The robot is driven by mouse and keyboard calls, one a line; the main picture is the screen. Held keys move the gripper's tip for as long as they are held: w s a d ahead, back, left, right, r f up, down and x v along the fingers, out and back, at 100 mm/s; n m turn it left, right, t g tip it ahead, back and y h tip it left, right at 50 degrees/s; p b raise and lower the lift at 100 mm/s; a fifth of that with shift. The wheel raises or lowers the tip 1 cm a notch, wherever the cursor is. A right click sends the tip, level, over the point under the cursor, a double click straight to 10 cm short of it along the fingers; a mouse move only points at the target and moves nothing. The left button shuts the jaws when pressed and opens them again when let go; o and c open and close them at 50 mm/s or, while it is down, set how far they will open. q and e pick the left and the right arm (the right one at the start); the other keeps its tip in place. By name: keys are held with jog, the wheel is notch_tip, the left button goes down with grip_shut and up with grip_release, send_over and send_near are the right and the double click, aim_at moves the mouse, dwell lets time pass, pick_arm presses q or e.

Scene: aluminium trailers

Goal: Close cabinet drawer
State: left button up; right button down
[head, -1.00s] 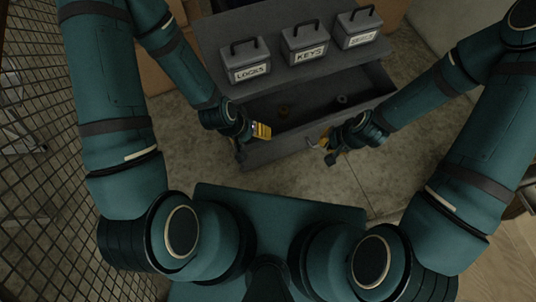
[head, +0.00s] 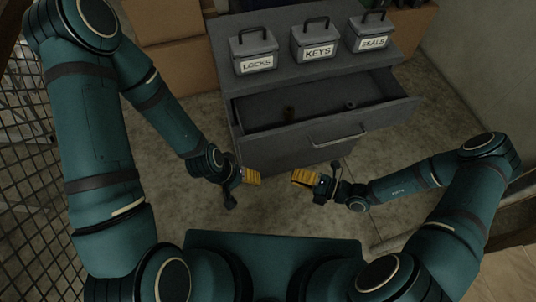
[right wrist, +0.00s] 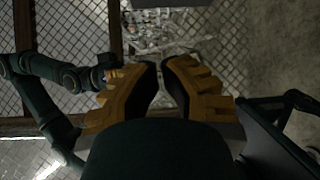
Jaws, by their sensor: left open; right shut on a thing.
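The grey cabinet (head: 300,80) stands ahead of me in the head view. Its top drawer (head: 290,142) is pulled out towards me, with two small dark objects inside. The drawer's handle (head: 338,138) is on its front, right of the middle. My left gripper (head: 250,176) is open and empty, below and left of the drawer front. My right gripper (head: 304,178) is below the handle in the picture and apart from it. In the right wrist view its yellow fingers (right wrist: 160,80) stand close together with a narrow gap, and I see no object between them.
Three labelled boxes, LOCKS (head: 254,50), KEYS (head: 314,40) and SEALS (head: 370,33), stand on the cabinet top. Cardboard boxes (head: 172,65) are behind at the left. A wire mesh (head: 30,235) runs along the left side. Bare floor lies right of the cabinet.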

aim_at(262, 145)
pick_arm(q)
jog(key=shift+w+f+b, duration=0.15)
jog(key=shift+f+b, duration=0.9)
jog(key=shift+f, duration=0.25)
pick_arm(e)
jog(key=shift+w+a+f+m+t, duration=0.1)
jog(key=shift+w+a+m+t, duration=0.3)
jog(key=shift+w+a, duration=1.2)
jog(key=shift+w+a+f+m+t, duration=0.1)
jog(key=shift+w+a+m+t, duration=0.35)
jog(key=shift+w+a, duration=1.15)
jog(key=shift+w+a+f+m+t, duration=0.1)
jog(key=shift+w+a+m+t, duration=0.3)
jog(key=shift+w+a, duration=1.2)
jog(key=shift+w+d, duration=0.1)
jog(key=shift+w, duration=0.05)
